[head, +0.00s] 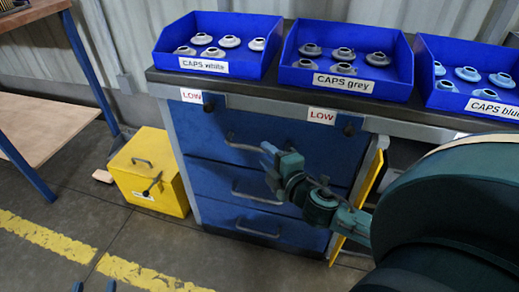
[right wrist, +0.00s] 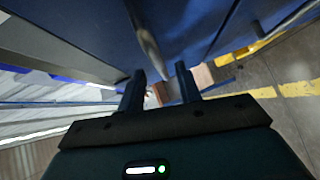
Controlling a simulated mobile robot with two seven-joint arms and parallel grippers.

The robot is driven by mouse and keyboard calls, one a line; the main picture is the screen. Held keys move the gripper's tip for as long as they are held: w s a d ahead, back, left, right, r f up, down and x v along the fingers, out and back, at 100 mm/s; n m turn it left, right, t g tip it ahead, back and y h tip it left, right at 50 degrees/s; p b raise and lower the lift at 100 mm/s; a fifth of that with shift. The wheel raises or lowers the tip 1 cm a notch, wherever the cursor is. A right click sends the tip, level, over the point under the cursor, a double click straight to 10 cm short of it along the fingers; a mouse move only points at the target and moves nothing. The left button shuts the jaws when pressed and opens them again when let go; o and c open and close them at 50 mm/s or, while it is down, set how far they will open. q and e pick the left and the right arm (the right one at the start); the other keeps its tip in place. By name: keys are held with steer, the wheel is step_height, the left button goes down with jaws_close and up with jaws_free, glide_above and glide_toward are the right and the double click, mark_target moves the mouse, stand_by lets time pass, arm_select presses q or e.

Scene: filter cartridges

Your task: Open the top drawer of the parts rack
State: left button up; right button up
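The parts rack is a blue cabinet with a stack of drawers. Its top drawer (head: 212,127) looks closed, and its grey bar handle (head: 240,146) runs toward my right gripper (head: 267,160). In the right wrist view, the fingers of my right gripper (right wrist: 161,88) are apart, and a grey handle bar (right wrist: 148,45) reaches down toward the gap between them. I cannot tell whether they touch it. Two fingertips of my left gripper (head: 95,287) show at the bottom edge, apart and empty, far from the rack.
Blue bins of white (head: 218,47), grey (head: 345,58) and blue caps (head: 470,77) stand on the rack's top. A yellow box (head: 150,175) stands on the floor to its left. A yellow panel (head: 365,190) stands at its right. The floor in front is open.

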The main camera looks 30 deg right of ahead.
mark_target(261, 151)
steer(key=shift+w+d+f, duration=0.1)
steer(key=shift+w+f, duration=0.1)
steer(key=shift+w, duration=0.9)
steer(key=shift+w+d+f, duration=0.1)
steer(key=shift+w+f, duration=0.05)
steer(key=shift+w, duration=0.95)
steer(key=shift+c, duration=0.5)
jaws_close()
steer(key=shift+a, duration=0.1)
